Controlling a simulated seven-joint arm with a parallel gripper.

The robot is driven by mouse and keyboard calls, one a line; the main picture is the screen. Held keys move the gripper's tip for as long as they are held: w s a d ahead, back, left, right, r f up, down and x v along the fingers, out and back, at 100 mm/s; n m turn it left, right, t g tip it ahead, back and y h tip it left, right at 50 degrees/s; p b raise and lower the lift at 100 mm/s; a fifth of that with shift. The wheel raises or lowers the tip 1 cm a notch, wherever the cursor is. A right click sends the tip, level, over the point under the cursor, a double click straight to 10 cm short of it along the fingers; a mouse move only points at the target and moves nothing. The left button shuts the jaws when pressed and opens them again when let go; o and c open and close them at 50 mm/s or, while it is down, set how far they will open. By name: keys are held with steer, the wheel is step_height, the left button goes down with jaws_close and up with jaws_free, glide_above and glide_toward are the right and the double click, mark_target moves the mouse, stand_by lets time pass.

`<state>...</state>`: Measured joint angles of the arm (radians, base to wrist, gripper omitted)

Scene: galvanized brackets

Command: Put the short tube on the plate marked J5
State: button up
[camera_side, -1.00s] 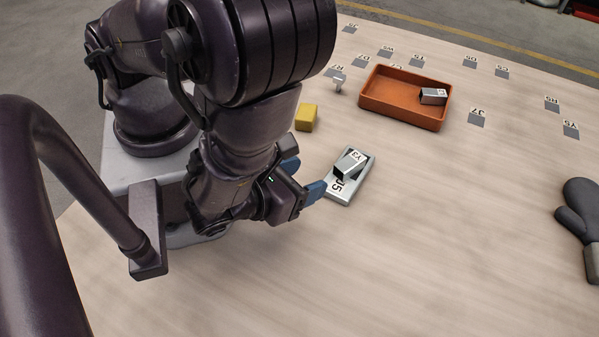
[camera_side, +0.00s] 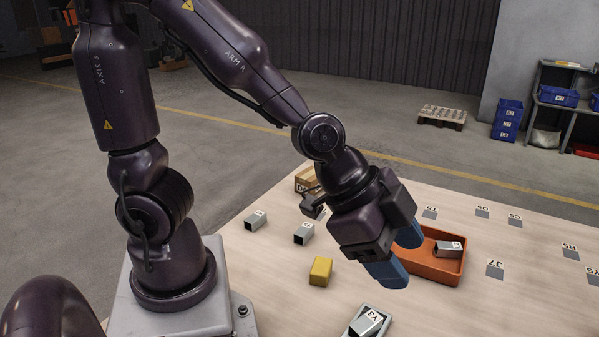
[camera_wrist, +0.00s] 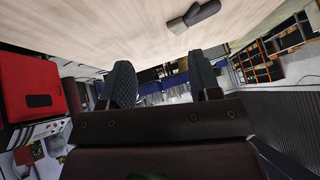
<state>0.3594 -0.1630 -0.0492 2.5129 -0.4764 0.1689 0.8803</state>
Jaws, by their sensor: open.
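A short square metal tube marked Y3 (camera_side: 366,325) lies on a grey metal plate (camera_side: 387,321) at the bottom edge of the side view. The plate is cut off by the frame now; its J5 mark showed in the earlier side view. My gripper (camera_side: 400,254) is raised in front of the orange tray in the side view, up and right of the tube and apart from it. Its two blue fingers are spread with nothing between them. The wrist view shows the empty fingers (camera_wrist: 163,82) too, and neither the tube nor the plate.
An orange tray (camera_side: 418,268) holds another metal tube (camera_side: 448,248). Two more tubes (camera_side: 256,221) (camera_side: 303,233), a yellow block (camera_side: 320,270) and a cardboard box (camera_side: 307,180) stand left of my gripper. Grey label squares (camera_side: 495,271) lie at right.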

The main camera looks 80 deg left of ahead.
steer(key=s+a+r+n+y, duration=0.1)
steer(key=s+a+r+n, duration=0.3)
steer(key=a, duration=0.3)
steer(key=s+a+r+n+y, duration=0.2)
steer(key=s+a+r+n, duration=0.2)
steer(key=a+r+n, duration=0.1)
steer(key=shift+s+a+n+g+y, duration=0.3)
steer(key=shift+a+g, duration=0.1)
steer(key=shift+a, duration=0.45)
